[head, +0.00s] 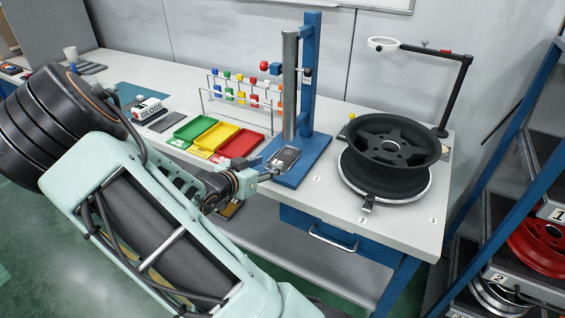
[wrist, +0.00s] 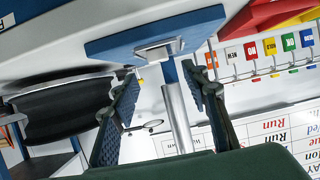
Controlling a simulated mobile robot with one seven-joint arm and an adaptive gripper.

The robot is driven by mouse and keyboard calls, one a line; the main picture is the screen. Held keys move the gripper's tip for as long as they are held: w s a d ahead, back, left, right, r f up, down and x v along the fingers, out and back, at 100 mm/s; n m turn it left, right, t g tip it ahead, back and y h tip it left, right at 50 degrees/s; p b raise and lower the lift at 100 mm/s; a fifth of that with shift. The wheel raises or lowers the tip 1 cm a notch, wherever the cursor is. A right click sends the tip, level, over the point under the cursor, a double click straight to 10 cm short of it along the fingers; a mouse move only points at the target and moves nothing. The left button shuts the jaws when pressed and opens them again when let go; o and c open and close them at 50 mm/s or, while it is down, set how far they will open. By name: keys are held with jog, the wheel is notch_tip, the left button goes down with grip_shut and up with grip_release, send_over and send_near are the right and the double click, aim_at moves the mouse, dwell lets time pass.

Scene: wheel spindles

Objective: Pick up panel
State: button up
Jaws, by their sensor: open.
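A small dark rectangular panel (head: 286,158) lies on the blue base plate (head: 312,150) of an upright stand, in front of its grey post (head: 290,85). In the wrist view, a pale-edged rectangular piece, seemingly the same panel (wrist: 158,52), sits on the blue plate (wrist: 110,46). My gripper (head: 272,173) is at the near left side of the panel. Its two fingers show in the wrist view (wrist: 160,74), spread apart with nothing held between them. The panel lies just beyond the fingertips; whether they touch it I cannot tell.
Green, yellow and red trays (head: 238,142) stand left of the stand, with a rack of coloured tags (head: 240,95) behind. A black wheel (head: 392,140) rests on a round fixture to the right, under a magnifier arm (head: 455,95). A shelf with wheels (head: 540,245) stands far right.

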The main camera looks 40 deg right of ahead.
aim_at(277, 163)
jog(key=x, duration=0.5)
jog(key=shift+d+f, duration=0.1)
jog(key=shift+f, duration=0.25)
grip_shut()
